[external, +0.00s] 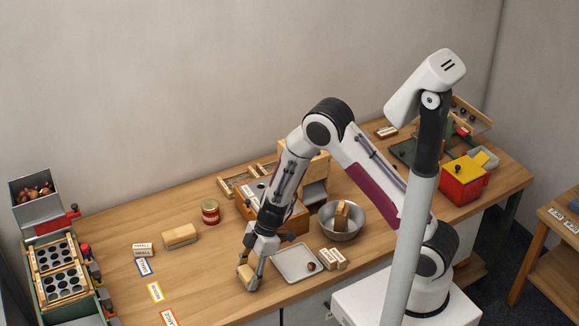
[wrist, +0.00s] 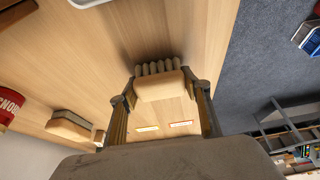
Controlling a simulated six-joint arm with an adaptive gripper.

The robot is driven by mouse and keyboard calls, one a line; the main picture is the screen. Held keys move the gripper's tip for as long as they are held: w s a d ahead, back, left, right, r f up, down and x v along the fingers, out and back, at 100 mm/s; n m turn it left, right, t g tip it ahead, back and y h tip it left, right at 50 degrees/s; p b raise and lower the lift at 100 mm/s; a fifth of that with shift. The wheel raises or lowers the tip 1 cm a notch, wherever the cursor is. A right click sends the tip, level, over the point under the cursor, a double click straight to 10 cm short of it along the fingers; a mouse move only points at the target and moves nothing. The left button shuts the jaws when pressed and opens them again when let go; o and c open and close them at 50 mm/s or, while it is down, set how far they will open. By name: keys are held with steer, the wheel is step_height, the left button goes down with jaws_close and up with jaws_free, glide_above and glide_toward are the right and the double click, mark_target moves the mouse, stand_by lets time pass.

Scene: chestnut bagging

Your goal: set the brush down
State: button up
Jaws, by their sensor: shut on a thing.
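The brush (external: 246,278) has a pale wooden block with a row of thick greyish bristles along one side, seen clearly in the wrist view (wrist: 161,87). My gripper (external: 250,268) is shut on the brush, with one finger at each end of the block. It holds the brush low, close to the front edge of the wooden table (external: 215,290), left of the metal tray. I cannot tell whether the brush touches the table.
The metal tray (external: 284,257) stands just right of the brush, a chestnut (external: 311,266) at its right side. A steel bowl (external: 330,232) is behind it.

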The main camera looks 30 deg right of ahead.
steer(key=shift+f, duration=0.25)
steer(key=o, duration=1.1)
steer(key=shift+r, duration=0.15)
steer(key=v, duration=1.2)
stand_by(0.6)
